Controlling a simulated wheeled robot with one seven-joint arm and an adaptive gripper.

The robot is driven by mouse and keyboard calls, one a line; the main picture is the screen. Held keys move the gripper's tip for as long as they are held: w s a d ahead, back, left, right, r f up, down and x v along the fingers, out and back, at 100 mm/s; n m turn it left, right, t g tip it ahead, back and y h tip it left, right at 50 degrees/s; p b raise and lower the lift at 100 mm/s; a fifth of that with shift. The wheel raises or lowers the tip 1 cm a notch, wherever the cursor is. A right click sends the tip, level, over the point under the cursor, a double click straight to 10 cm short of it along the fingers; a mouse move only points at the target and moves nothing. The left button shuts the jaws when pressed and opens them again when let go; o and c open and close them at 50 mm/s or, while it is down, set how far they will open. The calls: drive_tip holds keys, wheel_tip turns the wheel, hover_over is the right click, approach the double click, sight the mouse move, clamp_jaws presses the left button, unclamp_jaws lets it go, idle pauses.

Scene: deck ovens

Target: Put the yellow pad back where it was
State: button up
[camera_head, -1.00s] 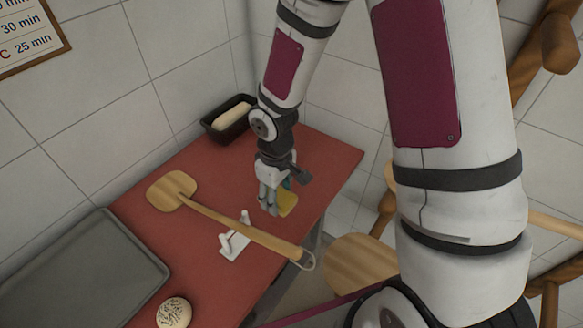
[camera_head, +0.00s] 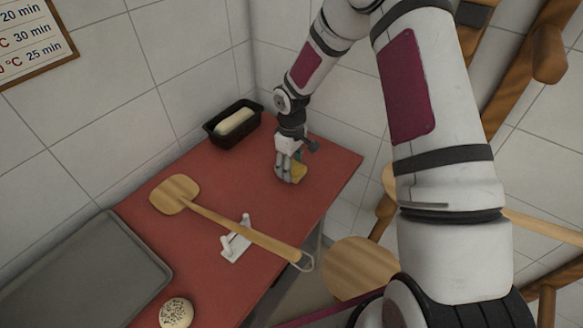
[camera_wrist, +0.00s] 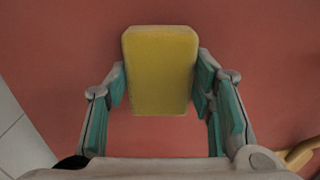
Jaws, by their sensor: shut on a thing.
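The yellow pad (camera_wrist: 160,70) is between the two fingers of my gripper (camera_wrist: 160,82) in the wrist view, with teal finger pads against its left and right sides. In the head view the pad (camera_head: 299,173) shows partly behind my gripper (camera_head: 287,175), which is shut on it. Both are at the far right part of the red table (camera_head: 200,262). The pad is low over the table or on it; I cannot tell whether it touches.
A black loaf tin (camera_head: 222,140) with pale dough stands at the back. A wooden peel (camera_head: 235,228) lies across a white holder (camera_head: 235,250). A grey tray (camera_head: 90,270) and a seeded bun (camera_head: 176,313) are at the front left. A wooden chair (camera_head: 365,270) stands right of the table.

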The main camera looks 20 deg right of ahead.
drive_tip(key=shift+f, duration=0.6)
drive_tip(key=o, duration=1)
wheel_tip(320, 180, up, 12)
wheel_tip(320, 180, up, 12)
drive_tip(key=m+t+h, duration=0.1)
drive_tip(key=m, duration=0.1)
hover_over(292, 166)
drive_tip(key=s, duration=0.6)
drive_tip(key=shift+s+a+r+m+t+y+b, duration=0.15)
drive_tip(key=shift+s+r+m+t, duration=0.65)
drive_tip(key=shift+s+r, duration=2.2)
drive_tip(key=shift+s+d+r+m+t+y+b, duration=0.15)
drive_tip(key=shift+s+r+m+t, duration=1.05)
drive_tip(key=shift+s, duration=3.3)
drive_tip(key=shift+s+a+r+m+t+y+b, duration=0.25)
drive_tip(key=shift+s+r+m, duration=0.35)
drive_tip(key=shift+s+r, duration=2.55)
